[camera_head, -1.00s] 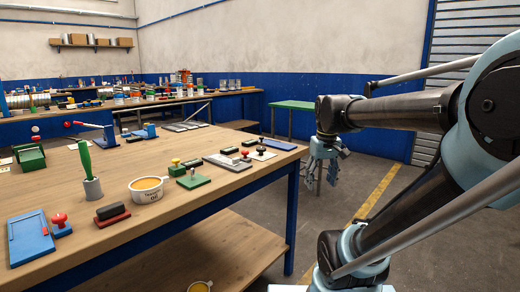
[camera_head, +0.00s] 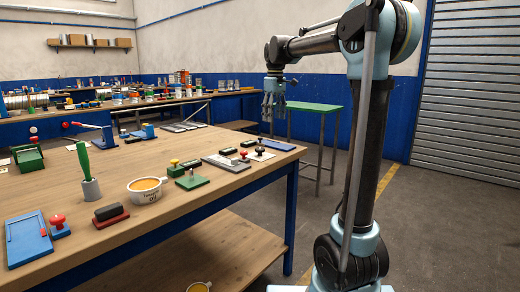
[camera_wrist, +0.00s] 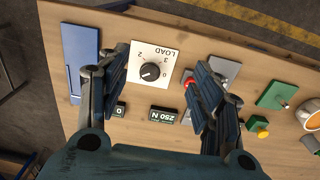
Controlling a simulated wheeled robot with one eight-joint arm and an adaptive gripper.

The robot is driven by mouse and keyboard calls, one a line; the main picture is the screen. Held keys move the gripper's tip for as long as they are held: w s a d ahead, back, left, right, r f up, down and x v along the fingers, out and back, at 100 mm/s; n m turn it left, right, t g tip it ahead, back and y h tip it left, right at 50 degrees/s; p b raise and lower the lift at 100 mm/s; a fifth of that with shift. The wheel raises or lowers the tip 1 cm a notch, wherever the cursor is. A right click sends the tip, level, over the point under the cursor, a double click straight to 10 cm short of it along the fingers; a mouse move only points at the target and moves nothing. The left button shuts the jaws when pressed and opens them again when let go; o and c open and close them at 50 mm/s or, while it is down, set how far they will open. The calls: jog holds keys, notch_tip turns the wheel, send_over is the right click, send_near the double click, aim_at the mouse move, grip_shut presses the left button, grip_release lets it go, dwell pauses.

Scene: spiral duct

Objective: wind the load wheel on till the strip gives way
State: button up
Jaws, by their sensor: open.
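The load wheel is a round black knob (camera_wrist: 150,71) on a white plate marked LOAD (camera_wrist: 165,82), with a few numerals around it. My gripper (camera_wrist: 162,60) is open, its two dark fingers either side of the plate in the wrist view, apart from the knob and empty. In the head view my gripper (camera_head: 273,108) hangs, fingers down, near the table's far right corner, and the white plate (camera_head: 264,155) lies near it. A small display (camera_wrist: 162,115) reads 250 N and another (camera_wrist: 118,110) appears to read 0. I cannot make out the strip.
A blue board (camera_wrist: 83,60) lies left of the plate in the wrist view. A red button (camera_wrist: 190,83) sits partly behind the right finger. A green plate (camera_wrist: 277,95) with a knob lies further right. In the head view a cup (camera_head: 147,190) stands nearer.

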jog(key=r+n, duration=0.1)
jog(key=n, duration=0.1)
send_over(260, 149)
jog(key=f, duration=1.7)
jog(key=shift+w, duration=0.2)
jog(key=c, duration=1.1)
